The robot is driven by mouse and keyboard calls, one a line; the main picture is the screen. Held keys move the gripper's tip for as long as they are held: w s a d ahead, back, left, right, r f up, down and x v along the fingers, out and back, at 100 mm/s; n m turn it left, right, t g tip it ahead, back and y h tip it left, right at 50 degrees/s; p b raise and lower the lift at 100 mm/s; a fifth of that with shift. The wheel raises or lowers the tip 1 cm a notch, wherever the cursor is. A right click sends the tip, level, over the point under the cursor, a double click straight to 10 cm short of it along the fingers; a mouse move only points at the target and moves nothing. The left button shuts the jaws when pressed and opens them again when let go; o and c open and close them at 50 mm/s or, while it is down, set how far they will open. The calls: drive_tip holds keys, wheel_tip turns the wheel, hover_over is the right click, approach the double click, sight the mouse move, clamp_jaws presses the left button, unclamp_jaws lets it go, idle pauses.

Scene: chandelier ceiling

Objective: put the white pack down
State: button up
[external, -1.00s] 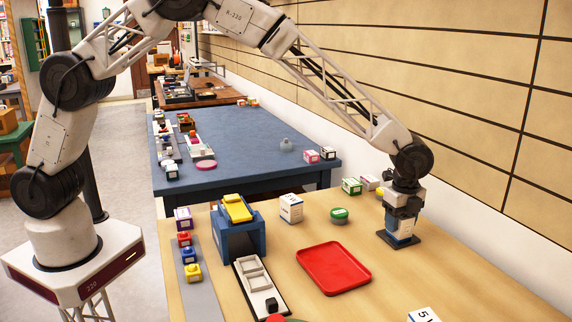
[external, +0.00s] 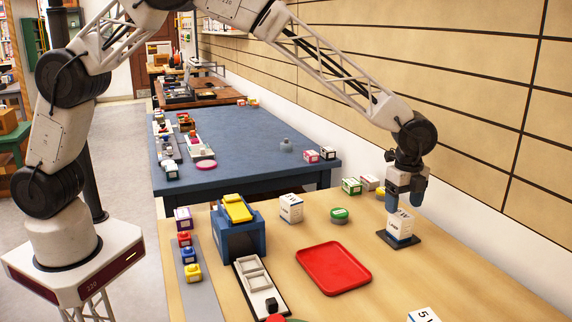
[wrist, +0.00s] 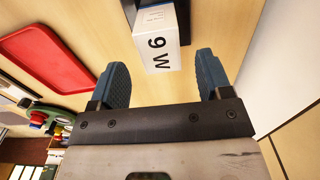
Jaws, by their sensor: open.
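The white pack (external: 400,226) stands upright on a dark square base (external: 416,240) at the right side of the wooden table.
A red tray (external: 333,268) lies left of the pack. Another white box (external: 290,208), a green-topped tin (external: 339,215) and small boxes (external: 352,186) stand farther back. A blue stand (external: 240,240) is at left. A panelled wall runs close on the right.

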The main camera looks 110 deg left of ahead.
sight(401, 214)
wheel_tip(401, 214, up, 7)
drive_tip(key=shift+f, duration=0.15)
idle(0.8)
drive_tip(key=s+d+r+n+t, duration=0.1)
drive_tip(key=s+d+r+n, duration=0.1)
drive_tip(key=s+d+r, duration=0.95)
drive_tip(key=s+d+r+n, duration=0.2)
drive_tip(key=s+d+r, duration=0.65)
drive_tip(key=s, duration=0.65)
drive_tip(key=s+d+f+n, duration=0.1)
drive_tip(key=s+d, duration=0.3)
drive_tip(key=s, duration=0.7)
drive_tip(key=s+d+f+n+t, duration=0.1)
drive_tip(key=s+d, duration=0.3)
drive_tip(key=s, duration=0.8)
drive_tip(key=s+d+f+n, duration=0.2)
drive_tip(key=s+d, duration=0.2)
drive_tip(key=s, duration=0.8)
drive_tip(key=shift+s+n+t, duration=0.2)
drive_tip(key=shift+n+t, duration=0.1)
drive_tip(key=shift+n, duration=0.1)
